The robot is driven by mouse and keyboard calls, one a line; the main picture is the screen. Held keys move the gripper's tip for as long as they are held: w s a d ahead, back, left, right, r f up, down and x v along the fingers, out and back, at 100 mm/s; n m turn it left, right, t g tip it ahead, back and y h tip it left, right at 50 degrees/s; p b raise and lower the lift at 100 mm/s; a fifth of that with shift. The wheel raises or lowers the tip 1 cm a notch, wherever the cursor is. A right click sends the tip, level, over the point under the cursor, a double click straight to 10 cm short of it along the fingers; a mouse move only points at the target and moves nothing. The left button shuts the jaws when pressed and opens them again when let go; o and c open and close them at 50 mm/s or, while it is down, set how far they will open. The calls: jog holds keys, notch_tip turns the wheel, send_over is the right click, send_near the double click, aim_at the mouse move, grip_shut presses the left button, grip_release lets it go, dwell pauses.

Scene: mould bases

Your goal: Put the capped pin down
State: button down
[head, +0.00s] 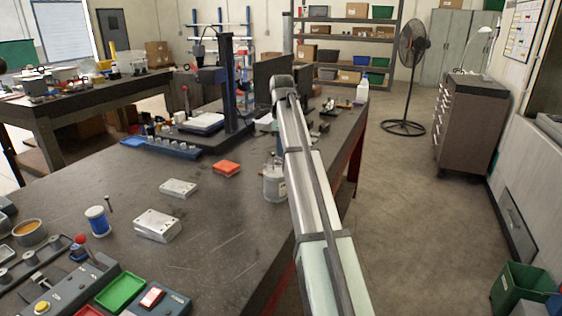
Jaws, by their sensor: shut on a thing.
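My arm reaches from the bottom right up to a bend near the picture's middle. Its far side and my gripper do not show clearly; the arm hides what lies behind it. I cannot make out a held capped pin. A small dark-headed pin (108,203) stands on the dark workbench (225,245), beside a blue and white spool (97,221). Two silvery mould blocks with holes lie on the bench: a nearer, larger one (157,226) and a farther, flatter one (178,187).
A red-orange block (227,168) lies behind the mould blocks. A grey cylindrical thing (274,184) is partly behind my arm. A green tray (121,291) and a control box (62,289) fill the near left. The bench's front middle is clear.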

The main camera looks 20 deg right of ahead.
jog(key=shift+f, duration=2.1)
jog(key=shift+f, duration=0.1)
jog(key=c, duration=1.1)
grip_release()
jog(key=shift+r, duration=3.85)
